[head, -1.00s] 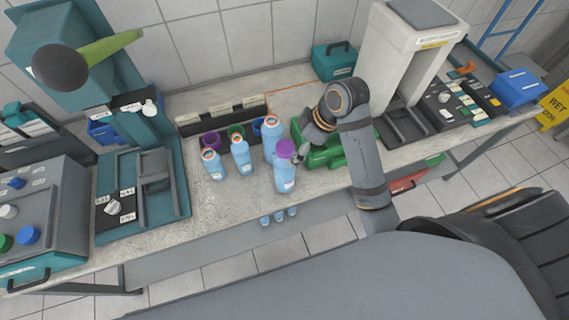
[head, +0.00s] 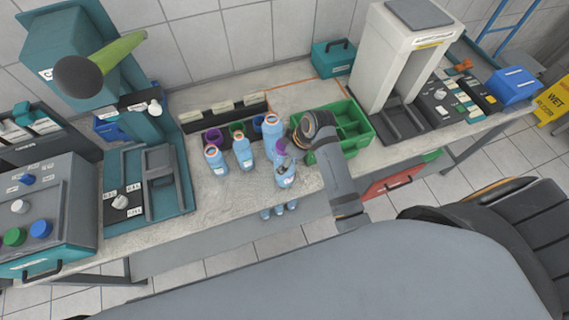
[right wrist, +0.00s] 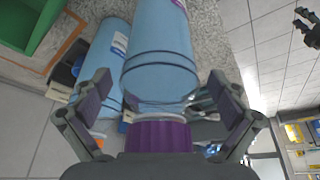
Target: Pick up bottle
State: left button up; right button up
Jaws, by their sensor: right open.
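A light blue bottle with a purple cap (head: 285,179) stands upright near the front edge of the bench. My right gripper (head: 287,150) is at its top, its arm coming from the right and partly hiding it. In the right wrist view the bottle (right wrist: 160,55) lies between the two spread fingers of the right gripper (right wrist: 165,95), with a visible gap on each side. The purple cap (right wrist: 158,136) is close to the palm. A dark jointed part at the upper right edge of the wrist view may be my left gripper; its jaws are unclear.
Open blue bottles with orange rims (head: 215,160), (head: 242,152), (head: 272,138) stand left of and behind the capped bottle. A black rack (head: 223,117) is behind them. A green divided bin (head: 350,125) stands to the right.

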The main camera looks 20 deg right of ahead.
jog(key=shift+f, duration=0.1)
jog(key=c, duration=1.8)
jog(key=shift+w, duration=0.1)
jog(key=shift+c, duration=0.6)
jog(key=shift+w, duration=0.1)
